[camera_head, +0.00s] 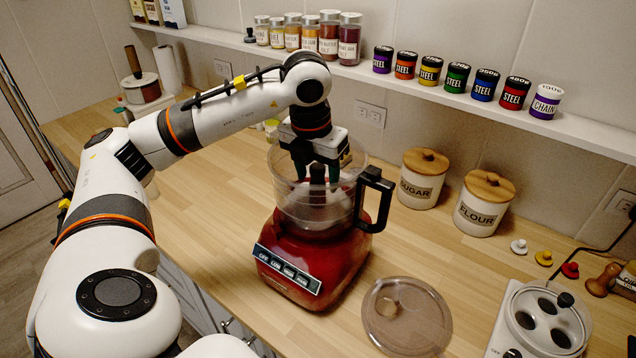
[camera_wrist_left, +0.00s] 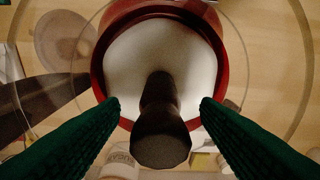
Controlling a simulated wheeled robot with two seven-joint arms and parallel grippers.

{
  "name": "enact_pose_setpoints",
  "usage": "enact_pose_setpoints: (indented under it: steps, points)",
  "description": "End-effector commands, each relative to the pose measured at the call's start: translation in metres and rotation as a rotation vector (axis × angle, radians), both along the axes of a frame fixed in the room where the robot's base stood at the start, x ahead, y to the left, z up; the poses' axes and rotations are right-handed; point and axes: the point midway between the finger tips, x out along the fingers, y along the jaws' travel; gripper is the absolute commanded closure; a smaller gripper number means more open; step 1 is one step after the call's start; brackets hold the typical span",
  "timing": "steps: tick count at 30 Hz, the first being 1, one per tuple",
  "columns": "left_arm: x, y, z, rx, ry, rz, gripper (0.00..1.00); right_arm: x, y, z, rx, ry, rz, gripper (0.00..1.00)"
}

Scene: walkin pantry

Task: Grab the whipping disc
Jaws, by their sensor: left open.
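A red food processor (camera_head: 315,255) with a clear bowl (camera_head: 290,205) stands on the wooden counter. Inside the bowl a black stem (camera_head: 317,190) stands upright; it also shows in the left wrist view (camera_wrist_left: 162,130), above a pale round surface (camera_wrist_left: 130,65). I take the stem to be part of the whipping disc, but the disc itself is not clear. My left gripper (camera_head: 317,168) points down into the open bowl. Its green-padded fingers (camera_wrist_left: 160,105) are apart, one on each side of the stem, and do not appear to touch it. My right gripper is out of view.
The processor's clear lid (camera_head: 407,318) lies on the counter at its right front. The bowl's black handle (camera_head: 374,200) sticks out right. Sugar (camera_head: 422,180) and flour (camera_head: 482,205) canisters stand behind right. A shelf (camera_head: 400,85) with jars and tins runs along the wall.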

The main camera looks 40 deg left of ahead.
Motion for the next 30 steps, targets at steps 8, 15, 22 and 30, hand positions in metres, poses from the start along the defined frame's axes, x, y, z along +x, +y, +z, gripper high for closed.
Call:
enact_pose_setpoints:
  steps: [8, 15, 22, 30]
  points:
    - [0.005, 0.001, -0.03, 0.0, 0.002, 0.0, 0.43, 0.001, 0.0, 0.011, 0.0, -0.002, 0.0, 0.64]
    - [0.005, 0.001, -0.031, -0.001, 0.001, 0.0, 0.46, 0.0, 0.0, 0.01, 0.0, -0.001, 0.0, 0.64]
    - [0.005, 0.001, -0.03, -0.001, 0.001, 0.0, 0.84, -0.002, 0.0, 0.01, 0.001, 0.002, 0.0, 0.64]
    - [0.005, 0.001, -0.029, -0.002, 0.0, 0.0, 0.92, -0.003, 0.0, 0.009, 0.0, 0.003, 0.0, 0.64]
